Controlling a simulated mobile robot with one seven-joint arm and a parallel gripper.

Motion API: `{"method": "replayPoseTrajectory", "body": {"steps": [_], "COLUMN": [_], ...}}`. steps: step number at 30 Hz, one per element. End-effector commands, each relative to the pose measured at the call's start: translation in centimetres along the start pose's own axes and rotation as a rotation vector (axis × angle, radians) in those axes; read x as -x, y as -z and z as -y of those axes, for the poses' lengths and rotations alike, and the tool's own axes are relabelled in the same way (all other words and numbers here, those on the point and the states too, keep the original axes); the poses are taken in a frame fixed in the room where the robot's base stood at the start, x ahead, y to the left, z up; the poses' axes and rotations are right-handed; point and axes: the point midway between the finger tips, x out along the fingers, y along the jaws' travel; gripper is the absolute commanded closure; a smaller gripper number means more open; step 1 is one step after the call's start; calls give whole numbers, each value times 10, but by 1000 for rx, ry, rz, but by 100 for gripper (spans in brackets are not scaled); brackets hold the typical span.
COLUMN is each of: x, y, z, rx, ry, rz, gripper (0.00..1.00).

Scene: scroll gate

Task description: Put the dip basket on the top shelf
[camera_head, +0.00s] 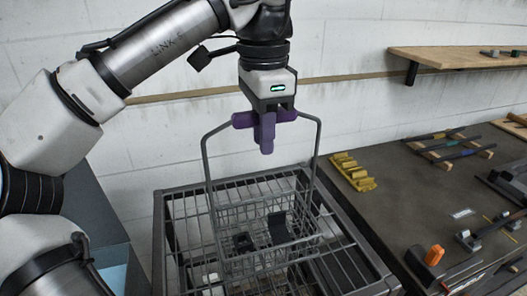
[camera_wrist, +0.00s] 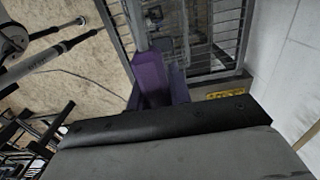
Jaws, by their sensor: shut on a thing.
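The dip basket (camera_head: 262,238) is a grey wire basket with a tall arched handle; dark parts lie inside it. My gripper (camera_head: 267,132), with purple fingers, is shut on the top of the handle, above the basket. The basket looks upright, over a dark-framed rack (camera_head: 172,205) with a wire top shelf. I cannot tell whether its bottom touches the wires. In the wrist view, the purple fingers (camera_wrist: 163,78) show in the middle, with wire mesh beyond; the grip itself is partly hidden.
A wooden wall shelf (camera_head: 450,56) is at the upper right. A dark workbench (camera_head: 400,190) at the right holds a yellow block (camera_head: 352,172), wooden racks and tools, including an orange-handled one (camera_head: 434,255). A white block wall (camera_head: 370,115) stands close behind the rack.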

Motion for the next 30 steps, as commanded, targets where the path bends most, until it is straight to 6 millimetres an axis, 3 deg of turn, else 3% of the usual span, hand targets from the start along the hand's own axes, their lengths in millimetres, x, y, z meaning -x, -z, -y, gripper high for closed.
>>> {"method": "replayPoseTrajectory", "body": {"steps": [9,20,21,24,26,30], "x": [-29,-34,-35,-34,-34,-34], "y": [0,0,0,0,0,0], "z": [0,0,0,0,0,0], "rx": [1,1,1,1,1,1], "ry": [2,1,-1,0,0,0], "rz": [-2,-3,-1,-1,-1,-1], "gripper": [100,100,79,66,58,58]}}
